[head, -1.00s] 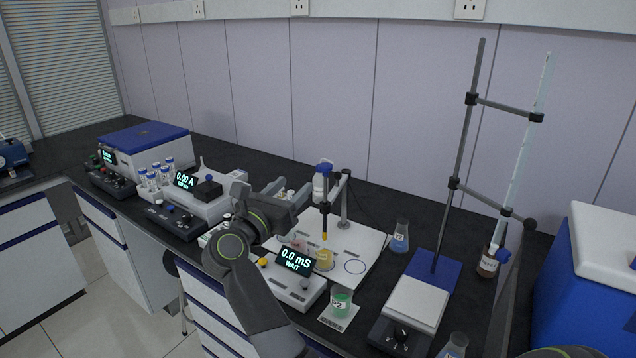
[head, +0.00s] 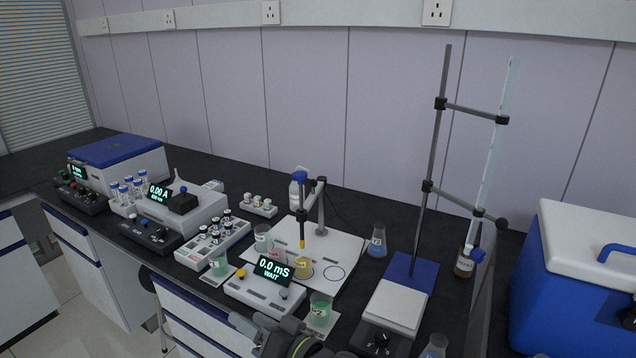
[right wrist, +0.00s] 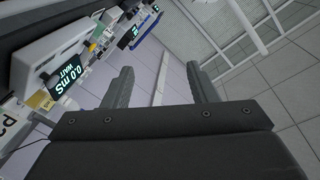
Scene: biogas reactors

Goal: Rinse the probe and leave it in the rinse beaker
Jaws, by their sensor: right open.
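The probe (head: 302,228) hangs upright from the stand's arm (head: 316,190). It has a blue top, a dark body and a yellow tip. Its tip is just above a beaker of yellow liquid (head: 304,268). A clear beaker (head: 263,238) and a faintly pink one (head: 279,257) stand to its left; I cannot tell which is the rinse beaker. My right gripper (head: 272,328) is low at the front edge of the bench, partly cut off. In the right wrist view its fingers (right wrist: 160,80) are apart with nothing between them. My left gripper is out of view.
A meter (head: 265,288) reads 0.0 mS, WAIT. A white plate (head: 345,250) carries an empty drawn circle. Green beakers (head: 320,310) (head: 218,262), a blue flask (head: 377,241), a vial rack (head: 212,242), a balance (head: 396,306) and a burette stand (head: 433,150) are nearby.

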